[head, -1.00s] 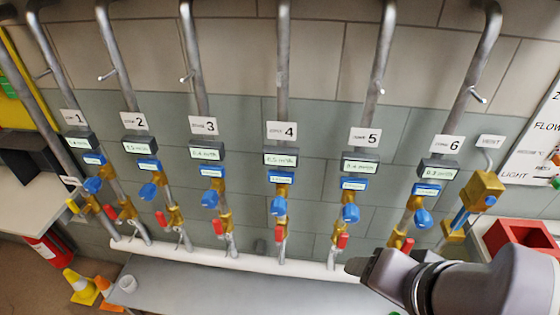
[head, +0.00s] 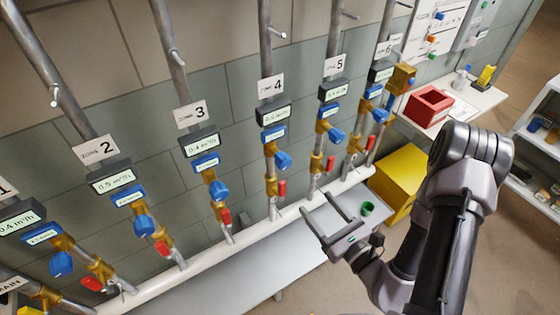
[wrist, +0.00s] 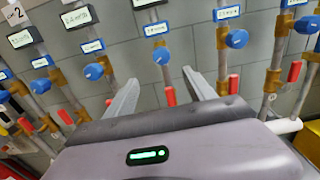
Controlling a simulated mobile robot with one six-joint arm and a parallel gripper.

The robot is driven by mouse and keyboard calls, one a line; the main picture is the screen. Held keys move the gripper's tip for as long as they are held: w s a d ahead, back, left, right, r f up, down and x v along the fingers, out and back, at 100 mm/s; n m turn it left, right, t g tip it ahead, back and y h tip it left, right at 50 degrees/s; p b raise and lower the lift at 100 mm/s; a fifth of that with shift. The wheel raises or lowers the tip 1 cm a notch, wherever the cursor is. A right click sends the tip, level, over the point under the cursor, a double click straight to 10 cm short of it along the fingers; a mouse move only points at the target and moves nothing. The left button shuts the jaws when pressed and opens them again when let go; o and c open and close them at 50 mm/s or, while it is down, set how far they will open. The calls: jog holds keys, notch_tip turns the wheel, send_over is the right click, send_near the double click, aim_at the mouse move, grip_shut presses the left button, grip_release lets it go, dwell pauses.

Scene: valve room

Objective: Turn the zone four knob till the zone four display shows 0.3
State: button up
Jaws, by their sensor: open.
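The zone four knob (head: 283,160) is blue and sits on a brass valve, below the zone 4 sign (head: 270,86). The zone four display (head: 273,113) sits under that sign; its digits are too small to read surely. My gripper (head: 321,206) is open and empty, low in front of the wall, below and right of the zone four knob and apart from it. In the wrist view, my two fingers (wrist: 163,88) point at the pipes. A blue knob (wrist: 161,56), likely zone four's, shows beyond and between them.
Similar knobs stand close by: zone three's (head: 220,189) to the left and zone five's (head: 337,135) to the right. A red lever (head: 282,187) hangs below the zone four knob. A white horizontal pipe (head: 245,233) and grey bench (head: 235,275) lie below. A yellow box (head: 403,180) stands at right.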

aim_at(287, 166)
jog(key=b+x, duration=0.2)
jog(key=x, duration=1.5)
jog(key=shift+w, duration=0.35)
jog(key=shift+c, duration=0.2)
jog(key=c, duration=1.3)
